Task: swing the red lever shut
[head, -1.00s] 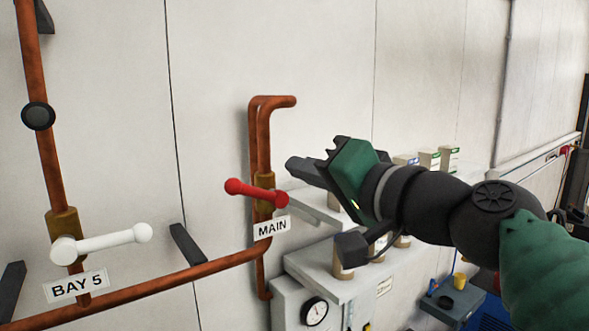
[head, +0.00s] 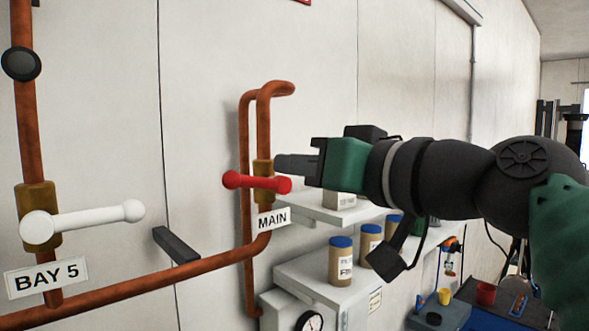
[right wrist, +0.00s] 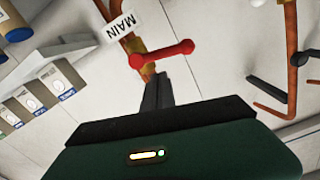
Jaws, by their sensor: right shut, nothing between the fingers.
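The red lever (head: 256,182) sits on a brass valve (head: 263,168) on the copper pipe, above the MAIN label (head: 273,219). It lies roughly level, across the upright pipe. My right gripper (head: 280,163) is shut and empty, its fingertips just above the lever's right end and close to the valve. I cannot tell whether they touch. In the right wrist view the red lever (right wrist: 163,54) lies beyond the shut fingers (right wrist: 157,93), near the MAIN label (right wrist: 123,26). My left gripper is not in view.
A white lever (head: 85,220) with a BAY 5 label (head: 46,278) is on the left pipe. A dark bracket (head: 177,245) sticks out between the levers. Shelves with jars (head: 341,262) and a gauge (head: 309,322) are below my right arm.

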